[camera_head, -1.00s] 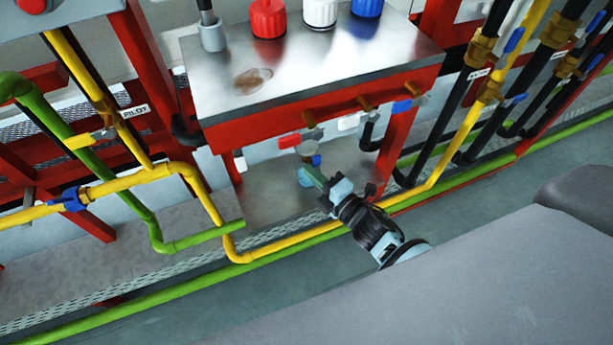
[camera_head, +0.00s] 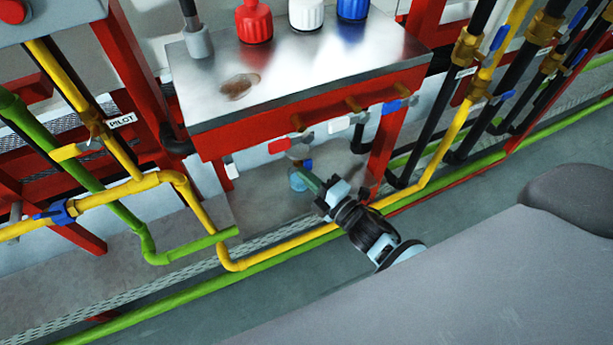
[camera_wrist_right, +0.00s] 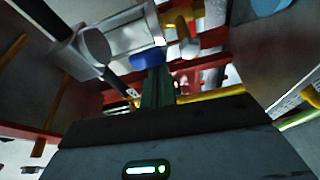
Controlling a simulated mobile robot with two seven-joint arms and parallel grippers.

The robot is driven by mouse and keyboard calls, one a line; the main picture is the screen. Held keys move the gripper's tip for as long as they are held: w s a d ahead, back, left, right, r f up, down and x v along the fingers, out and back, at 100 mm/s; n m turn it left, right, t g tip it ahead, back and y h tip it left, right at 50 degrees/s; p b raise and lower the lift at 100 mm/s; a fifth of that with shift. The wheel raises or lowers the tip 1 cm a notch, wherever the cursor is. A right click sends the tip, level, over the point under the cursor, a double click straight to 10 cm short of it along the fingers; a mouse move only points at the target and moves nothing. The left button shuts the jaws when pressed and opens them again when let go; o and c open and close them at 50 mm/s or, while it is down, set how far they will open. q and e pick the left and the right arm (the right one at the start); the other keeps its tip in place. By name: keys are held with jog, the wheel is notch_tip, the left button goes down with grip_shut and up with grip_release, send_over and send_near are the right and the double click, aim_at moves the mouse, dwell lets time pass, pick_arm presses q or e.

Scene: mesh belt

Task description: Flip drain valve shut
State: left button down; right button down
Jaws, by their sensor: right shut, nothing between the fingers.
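Under the metal tank (camera_head: 300,70) hang several small valves with coloured handles: red (camera_head: 279,146), white (camera_head: 340,123) and blue (camera_head: 393,107). None has a readable drain label. A small blue handle (camera_head: 307,164) shows lower, below the red one, right by the fingertips of my right gripper (camera_head: 308,178). My right gripper is shut and empty, reaching under the tank from the lower right. In the right wrist view its green fingers (camera_wrist_right: 157,86) are together, with the blue handle (camera_wrist_right: 148,59) just past their tips. I cannot tell whether they touch. My left gripper is not in view.
Yellow pipe (camera_head: 285,247) and green pipe (camera_head: 180,295) run low in front of the tank. A red frame leg (camera_head: 385,150) stands right of my gripper. Black pipes with brass valves (camera_head: 467,47) fill the right side. Grey floor (camera_head: 470,200) is clear.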

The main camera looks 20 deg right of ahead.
jog(key=shift+d+m, duration=0.15)
jog(key=shift+m, duration=0.35)
jog(key=m, duration=0.1)
jog(key=d+m+t+b, duration=0.1)
jog(key=m+b, duration=0.1)
jog(key=m, duration=0.1)
jog(key=shift+d+t, duration=0.25)
jog(key=shift+t, duration=0.05)
jog(key=d+m+t+h+b, duration=0.1)
jog(key=m, duration=0.3)
jog(key=d+f+m+t+h+b, duration=0.1)
jog(key=m+h, duration=0.1)
jog(key=m, duration=0.2)
jog(key=d+m+t+h+b, duration=0.1)
jog(key=m, duration=0.4)
jog(key=shift+w+f+h, duration=0.1)
jog(key=shift+f+h, duration=0.15)
jog(key=shift+h, duration=0.15)
jog(key=shift+r, duration=0.1)
